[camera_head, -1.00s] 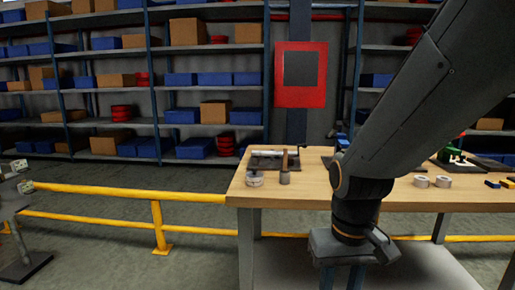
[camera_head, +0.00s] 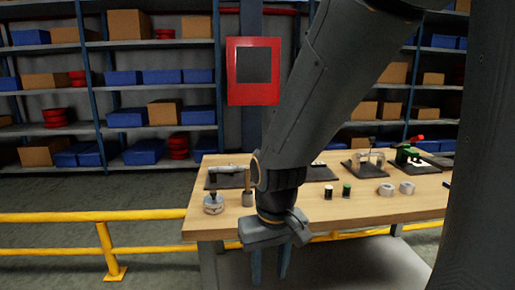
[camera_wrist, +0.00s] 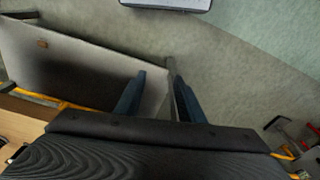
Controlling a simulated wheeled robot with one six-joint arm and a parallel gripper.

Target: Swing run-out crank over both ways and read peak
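My gripper (camera_head: 271,265) points down in front of the workbench (camera_head: 310,206), below the level of its top. In the wrist view my gripper (camera_wrist: 157,88) has its two blue fingers apart, with nothing between them. A small round silver piece that looks like a dial (camera_head: 213,204) sits at the left front of the bench top. Beside it stands a grey cylinder with a brown upright post (camera_head: 247,190). Behind them a silver bar fixture lies on a dark plate (camera_head: 218,183). I cannot tell which piece is the run-out crank, and no reading is legible.
A yellow rail (camera_head: 100,216) runs at left. Shelving (camera_head: 92,85) and a red wall box (camera_head: 253,70) are behind.

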